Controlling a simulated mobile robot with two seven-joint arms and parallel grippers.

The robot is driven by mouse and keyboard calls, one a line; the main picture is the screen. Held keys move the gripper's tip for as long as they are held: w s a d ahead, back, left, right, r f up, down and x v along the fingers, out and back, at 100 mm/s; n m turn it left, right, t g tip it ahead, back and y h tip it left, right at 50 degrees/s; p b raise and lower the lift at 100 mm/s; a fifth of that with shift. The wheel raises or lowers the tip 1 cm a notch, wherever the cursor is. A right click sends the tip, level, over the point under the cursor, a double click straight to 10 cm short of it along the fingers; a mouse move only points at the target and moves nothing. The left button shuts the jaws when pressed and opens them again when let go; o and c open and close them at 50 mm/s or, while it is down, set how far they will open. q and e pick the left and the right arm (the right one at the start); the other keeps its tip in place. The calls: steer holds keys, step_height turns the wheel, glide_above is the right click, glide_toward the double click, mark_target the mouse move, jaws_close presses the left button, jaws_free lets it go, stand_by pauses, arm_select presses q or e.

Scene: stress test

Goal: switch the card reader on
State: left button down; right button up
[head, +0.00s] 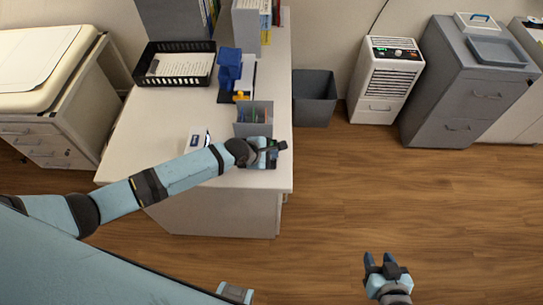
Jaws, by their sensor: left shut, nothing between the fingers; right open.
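My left arm reaches across the white desk (150,120). My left gripper (279,146) is shut and empty near the desk's right edge, pointing right. A small white item with a blue mark (196,141) stands on the desk left of the gripper. My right gripper (378,261) is open and empty over the floor at lower right.
A grey pen holder (254,120) stands just behind the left gripper. A blue device (230,68) and a black basket of papers (148,66) are farther back. A grey bin (314,100), white appliance (384,80) and grey cabinet (460,95) line the wall. The wooden floor at right is clear.

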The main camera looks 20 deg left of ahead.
arm_select(q)
steer(key=shift+f, duration=0.1)
stand_by(0.3)
steer(key=shift+r, duration=0.2)
steer(key=shift+r+p, duration=0.15)
steer(key=shift+p, duration=0.3)
steer(key=shift+r+p, duration=0.2)
steer(key=shift+p, duration=0.15)
steer(key=shift+r, duration=0.1)
